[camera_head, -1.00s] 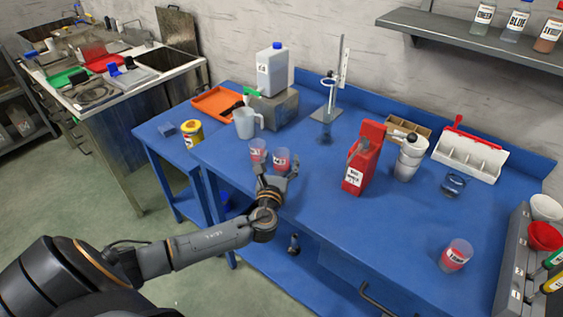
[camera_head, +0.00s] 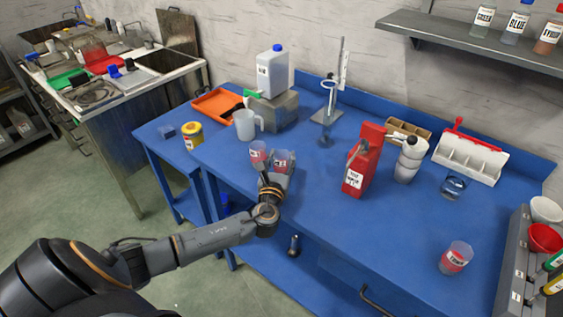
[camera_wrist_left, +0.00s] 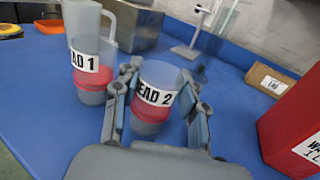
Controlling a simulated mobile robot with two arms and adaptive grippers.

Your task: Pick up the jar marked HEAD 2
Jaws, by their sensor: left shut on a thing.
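The jar marked HEAD 2 (camera_wrist_left: 152,95) is clear with a red band and a white label. It stands on the blue table between the fingers of my left gripper (camera_wrist_left: 157,105). The left gripper is shut on it. In the head view the jar (camera_head: 283,161) is partly hidden by the left gripper (camera_head: 275,175). The jar marked HEAD 1 (camera_wrist_left: 92,72) stands close on its left, also in the head view (camera_head: 257,152). My right gripper is in neither view.
A measuring jug (camera_head: 245,124) stands behind the jars. A red container (camera_head: 362,160) stands to the right. A yellow can (camera_head: 192,135) is at the left. Another labelled jar (camera_head: 456,257) is near the right front. The table (camera_head: 315,205) is clear in front of the red container.

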